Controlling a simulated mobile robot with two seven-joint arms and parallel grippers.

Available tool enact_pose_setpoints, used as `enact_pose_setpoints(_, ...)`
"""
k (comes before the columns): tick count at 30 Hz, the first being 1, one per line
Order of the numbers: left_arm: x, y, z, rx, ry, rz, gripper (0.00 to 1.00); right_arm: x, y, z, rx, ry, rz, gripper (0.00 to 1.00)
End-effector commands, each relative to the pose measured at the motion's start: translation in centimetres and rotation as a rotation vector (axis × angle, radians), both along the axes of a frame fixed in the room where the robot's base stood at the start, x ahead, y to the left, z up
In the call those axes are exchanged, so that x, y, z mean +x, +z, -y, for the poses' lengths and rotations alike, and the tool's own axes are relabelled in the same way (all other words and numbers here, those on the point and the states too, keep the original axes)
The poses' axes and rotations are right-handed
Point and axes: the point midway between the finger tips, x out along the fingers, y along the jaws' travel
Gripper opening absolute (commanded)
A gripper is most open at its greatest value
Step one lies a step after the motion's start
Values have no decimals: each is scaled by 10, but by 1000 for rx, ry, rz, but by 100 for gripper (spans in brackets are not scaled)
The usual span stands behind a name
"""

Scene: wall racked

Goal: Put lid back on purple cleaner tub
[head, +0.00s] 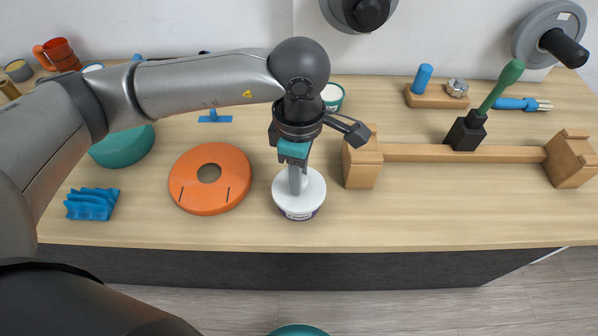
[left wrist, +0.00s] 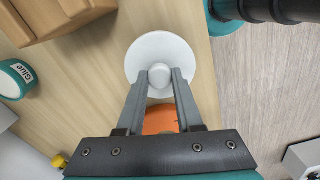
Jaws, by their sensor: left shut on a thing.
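The purple cleaner tub (head: 298,214) stands upright near the front edge of the counter, with its dark label facing front. The white round lid (head: 313,188) is over the tub's top and hides its opening. I cannot tell if the lid is fully seated. My left gripper (head: 297,184) points down from above and is shut on the lid's knob. In the left wrist view the lid (left wrist: 148,47) shows from above, with its round knob (left wrist: 159,75) between the two fingertips of the gripper (left wrist: 160,78). The tub is hidden under the lid there. My right gripper is not in view.
An orange disc (head: 210,165) lies left of the tub, with a blue wavy block (head: 91,204) beyond it. A wooden stand with a bar (head: 463,154) is close on the right. A glue tub (head: 333,97) stands behind. The counter at front right is clear.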

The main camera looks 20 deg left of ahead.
Motion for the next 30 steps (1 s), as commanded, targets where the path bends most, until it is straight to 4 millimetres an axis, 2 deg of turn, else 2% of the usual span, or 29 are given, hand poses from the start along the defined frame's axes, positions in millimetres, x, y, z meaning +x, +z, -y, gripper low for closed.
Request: enact_pose_setpoints(30,0,0,0,-1,0,0,0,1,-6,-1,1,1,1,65)
